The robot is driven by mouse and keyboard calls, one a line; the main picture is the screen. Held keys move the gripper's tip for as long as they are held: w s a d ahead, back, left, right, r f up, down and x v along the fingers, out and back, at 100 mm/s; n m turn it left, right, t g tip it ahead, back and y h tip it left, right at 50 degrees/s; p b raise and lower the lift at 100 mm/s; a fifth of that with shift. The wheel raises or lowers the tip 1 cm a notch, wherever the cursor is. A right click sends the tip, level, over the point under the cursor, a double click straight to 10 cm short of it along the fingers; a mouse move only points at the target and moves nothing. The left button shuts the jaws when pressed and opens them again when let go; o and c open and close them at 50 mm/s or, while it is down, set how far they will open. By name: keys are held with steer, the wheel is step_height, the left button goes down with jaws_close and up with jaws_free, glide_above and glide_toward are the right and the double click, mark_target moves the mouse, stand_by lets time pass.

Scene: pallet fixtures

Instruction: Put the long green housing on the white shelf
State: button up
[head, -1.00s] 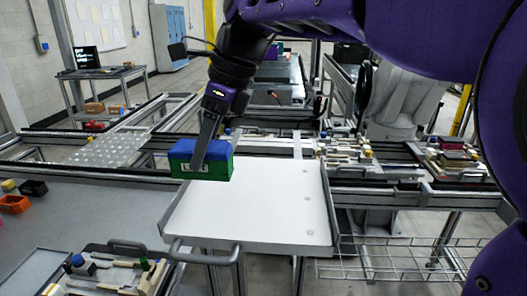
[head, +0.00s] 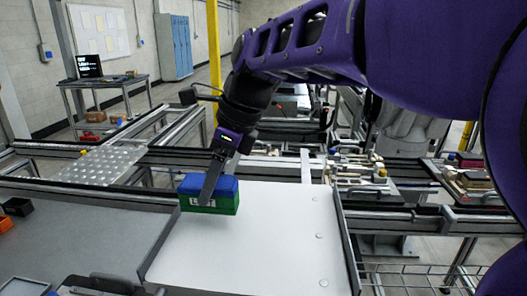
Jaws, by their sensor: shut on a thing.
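The long green housing (head: 224,204) has a blue top and a pale label on its front. My gripper (head: 210,190) points down and is shut on it; one finger shows across its near face. The housing is at the back left part of the white shelf (head: 262,240), close to its left edge. I cannot tell whether its underside touches the shelf or hangs just above it. The far finger is hidden behind the housing.
The white shelf is otherwise bare, with low walls at its sides. A grey worktop (head: 75,230) lies to the left with small black and orange bins (head: 17,206). Fixtures with loose parts (head: 358,172) stand behind right. A wire basket (head: 420,278) is at lower right.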

mark_target(214, 198)
steer(key=shift+f+b, duration=0.35)
steer(key=shift+f, duration=1.35)
steer(key=shift+f, duration=0.1)
steer(key=o, duration=1.5)
